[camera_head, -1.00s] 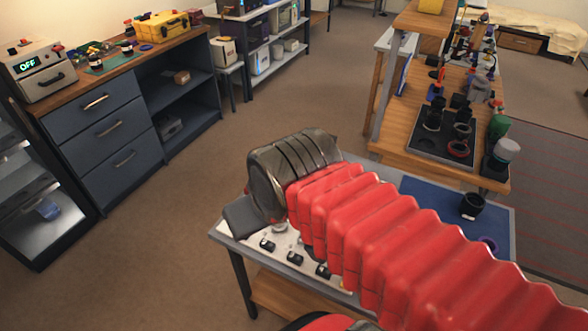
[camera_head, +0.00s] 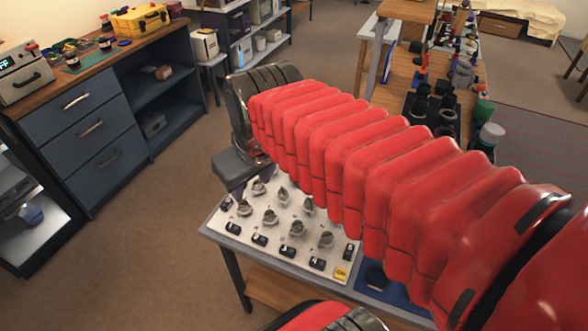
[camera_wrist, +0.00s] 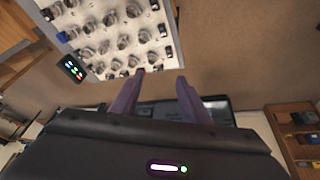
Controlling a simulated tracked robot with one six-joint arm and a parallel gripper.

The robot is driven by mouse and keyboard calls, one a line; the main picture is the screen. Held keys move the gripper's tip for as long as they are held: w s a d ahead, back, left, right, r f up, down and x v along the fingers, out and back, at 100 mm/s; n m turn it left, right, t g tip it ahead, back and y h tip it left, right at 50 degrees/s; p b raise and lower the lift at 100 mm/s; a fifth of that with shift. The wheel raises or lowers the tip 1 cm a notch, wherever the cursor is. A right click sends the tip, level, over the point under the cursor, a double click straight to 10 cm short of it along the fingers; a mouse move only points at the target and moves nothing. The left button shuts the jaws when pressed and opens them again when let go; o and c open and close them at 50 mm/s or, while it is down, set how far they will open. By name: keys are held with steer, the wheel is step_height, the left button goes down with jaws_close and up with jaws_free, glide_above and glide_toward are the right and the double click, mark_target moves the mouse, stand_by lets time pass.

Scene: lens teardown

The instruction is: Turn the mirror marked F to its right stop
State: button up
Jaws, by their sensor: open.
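The white board (camera_head: 267,245) lies on the grey-edged table, with several small round metal mirror mounts (camera_head: 297,229) in rows and black labelled blocks (camera_head: 259,240) along its front edge. The marks are too small to read, so I cannot tell which mount is F. In the wrist view my gripper (camera_wrist: 161,76) shows two purple fingers, apart and empty, near the board's edge. The mounts (camera_wrist: 124,42) there are beyond the fingertips, apart from them.
A yellow label (camera_head: 341,273) is at the board's front right corner. A blue mat (camera_head: 397,294) with a black cup (camera_head: 375,278) lies to its right, partly behind my arm. A wooden bench (camera_head: 395,72) with lens parts stands beyond. Floor is clear left of the table.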

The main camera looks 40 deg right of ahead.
steer(key=w+d+f+n+g, duration=0.2)
steer(key=w+d+f, duration=0.3)
steer(key=w+d, duration=0.3)
steer(key=w+d+f+n+g, duration=0.2)
steer(key=w+d+f, duration=0.3)
steer(key=d, duration=0.9)
steer(key=w, duration=0.3)
steer(key=shift+w+n+g, duration=0.3)
steer(key=shift+w+n, duration=0.1)
step_height(320, 180, down, 14)
steer(key=shift+r, duration=0.15)
steer(key=shift+c, duration=0.4)
